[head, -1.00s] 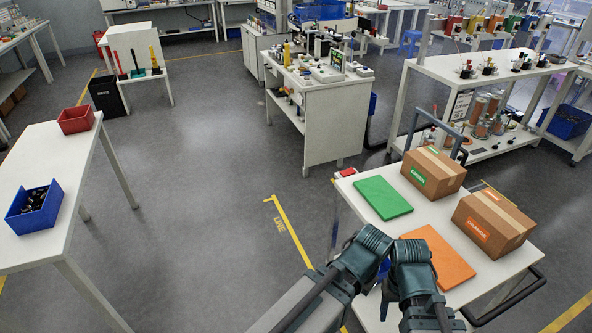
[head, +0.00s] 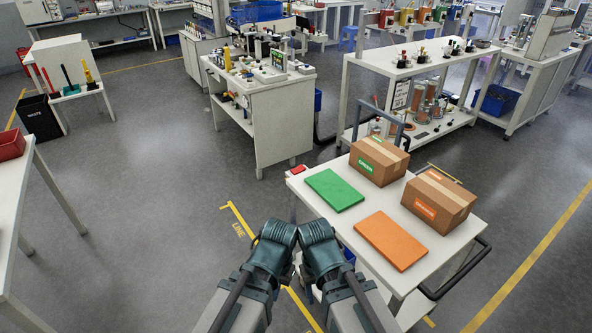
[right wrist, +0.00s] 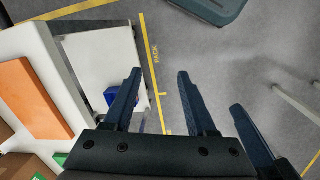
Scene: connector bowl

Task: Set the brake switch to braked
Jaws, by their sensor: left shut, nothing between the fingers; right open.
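The cart (head: 290,182) stands ahead and right of my arms in the head view. A small red piece (head: 298,170), perhaps the brake switch, sits at its far left corner; its setting is too small to tell. My left gripper (head: 276,234) and right gripper (head: 317,233) are close together left of the cart's near side, apart from the red piece. My left gripper looks shut and empty. The red piece does not show in the right wrist view.
On the cart lie a green mat (head: 334,190), an orange mat (head: 389,240), a green-labelled box (head: 379,160) and an orange-labelled box (head: 438,200). A blue object (right wrist: 122,100) is lower down. A workbench (head: 280,140) stands beyond. Open floor lies left.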

